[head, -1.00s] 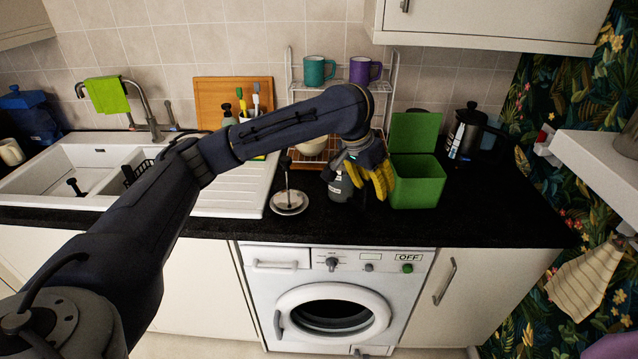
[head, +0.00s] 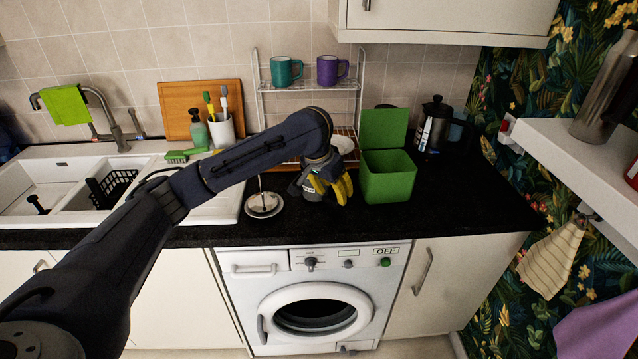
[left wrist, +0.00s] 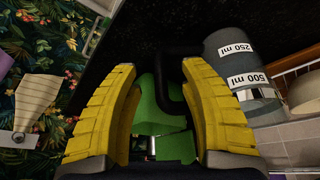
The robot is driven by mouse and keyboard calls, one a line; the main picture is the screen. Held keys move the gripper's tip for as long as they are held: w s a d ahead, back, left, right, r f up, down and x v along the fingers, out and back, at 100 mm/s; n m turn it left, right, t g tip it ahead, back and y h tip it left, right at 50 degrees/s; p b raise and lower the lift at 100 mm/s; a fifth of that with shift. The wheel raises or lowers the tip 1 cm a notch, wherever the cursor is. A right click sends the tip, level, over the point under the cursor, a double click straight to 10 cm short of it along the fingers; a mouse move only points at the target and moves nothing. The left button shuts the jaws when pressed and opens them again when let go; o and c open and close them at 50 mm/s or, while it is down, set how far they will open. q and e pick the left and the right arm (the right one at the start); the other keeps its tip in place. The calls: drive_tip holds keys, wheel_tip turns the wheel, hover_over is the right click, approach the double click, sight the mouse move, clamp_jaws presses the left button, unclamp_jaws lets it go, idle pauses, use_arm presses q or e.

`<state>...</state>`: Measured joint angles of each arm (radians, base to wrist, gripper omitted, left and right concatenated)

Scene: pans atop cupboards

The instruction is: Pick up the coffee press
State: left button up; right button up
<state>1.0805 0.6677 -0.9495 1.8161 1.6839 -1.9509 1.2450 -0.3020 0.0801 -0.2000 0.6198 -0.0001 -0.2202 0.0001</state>
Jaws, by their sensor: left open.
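A grey vessel with 250 ml and 500 ml labels and a black handle, which looks like the coffee press's jug (head: 310,193), stands on the black worktop, partly hidden by my left gripper (head: 331,187). In the left wrist view the jug (left wrist: 232,66) is at the upper right and its handle (left wrist: 167,88) lies between the yellow fingers of my left gripper (left wrist: 158,75), which are open. A round metal disc with an upright rod (head: 264,204), like a plunger, stands left of the jug. Another press-like black-handled jug (head: 436,125) stands at the back right. My right gripper is out of view.
An open green box (head: 388,180) stands just right of my left gripper. A wire rack (head: 309,88) with a teal mug (head: 284,71) and a purple mug (head: 330,70) stands behind. The sink (head: 70,170) is at left.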

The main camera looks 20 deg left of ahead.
sight(339, 204)
use_arm(q)
drive_tip(key=shift+x, duration=3.6)
clamp_jaws()
drive_tip(key=shift+r, duration=0.1)
